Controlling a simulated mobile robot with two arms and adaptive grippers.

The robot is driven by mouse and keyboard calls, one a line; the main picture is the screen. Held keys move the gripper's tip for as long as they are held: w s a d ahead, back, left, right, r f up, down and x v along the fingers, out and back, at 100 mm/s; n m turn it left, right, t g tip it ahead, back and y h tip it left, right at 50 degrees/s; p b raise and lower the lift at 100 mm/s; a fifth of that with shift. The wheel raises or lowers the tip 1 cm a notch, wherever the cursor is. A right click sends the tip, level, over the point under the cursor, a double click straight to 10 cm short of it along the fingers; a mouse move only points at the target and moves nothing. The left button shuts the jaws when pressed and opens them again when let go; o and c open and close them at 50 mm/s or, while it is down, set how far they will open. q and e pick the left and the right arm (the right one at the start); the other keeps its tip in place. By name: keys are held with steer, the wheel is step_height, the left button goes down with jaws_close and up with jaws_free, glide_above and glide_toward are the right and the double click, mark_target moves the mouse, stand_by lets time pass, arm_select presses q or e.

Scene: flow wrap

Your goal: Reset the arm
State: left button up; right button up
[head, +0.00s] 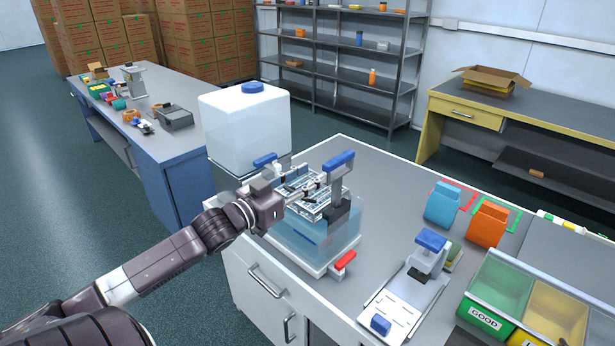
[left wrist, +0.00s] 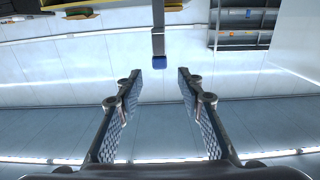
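My left arm comes in from the left in the head view. Its gripper (head: 312,187) is above the clear water tank (head: 325,238) of a bench device, close to a blue-handled lever (head: 339,160). In the left wrist view the two fingers (left wrist: 158,84) stand apart with nothing between them. A grey post with a blue end (left wrist: 177,63) shows beyond the fingertips. I cannot tell whether the gripper touches the device. The forearm and gripper hide part of the tank's left side. My right gripper is in neither view.
A large white container with a blue cap (head: 245,130) stands behind the gripper. A blue-handled sealer (head: 430,240), a blue pouch (head: 442,204), an orange pouch (head: 485,224) and a green bin (head: 497,290) are to the right. The grey worktop (head: 395,185) between has free room.

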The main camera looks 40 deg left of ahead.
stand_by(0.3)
